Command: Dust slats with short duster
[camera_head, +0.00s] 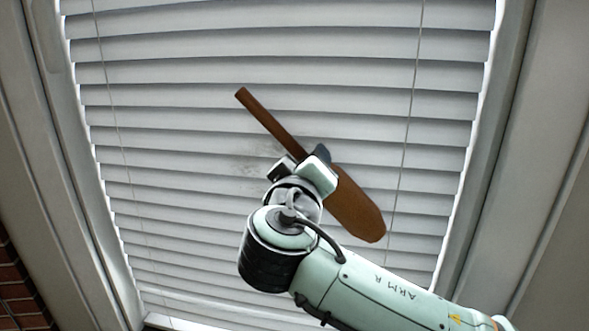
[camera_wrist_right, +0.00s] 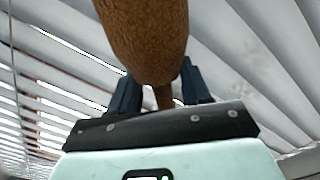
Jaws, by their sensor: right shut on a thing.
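The short duster has a brown handle (camera_head: 265,120) and a wider brown head (camera_head: 356,207). My right gripper (camera_head: 307,170) is shut on the duster between handle and head. The handle points up-left and the head points down-right. In the right wrist view the brown head (camera_wrist_right: 148,35) fills the top middle, between the dark fingers of the right gripper (camera_wrist_right: 160,92). The white slats (camera_head: 180,105) of the blind lie behind. A grey smudge (camera_head: 252,155) shows on the slats just left of the gripper, partly hidden by it. I cannot tell whether the duster touches the slats. My left gripper is out of view.
A thin cord (camera_head: 407,125) hangs at the blind's right and another (camera_head: 118,130) at its left. A grey-white frame (camera_head: 500,130) borders the blind on both sides. Red brick (camera_head: 15,285) shows at the lower left. The upper slats are unobstructed.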

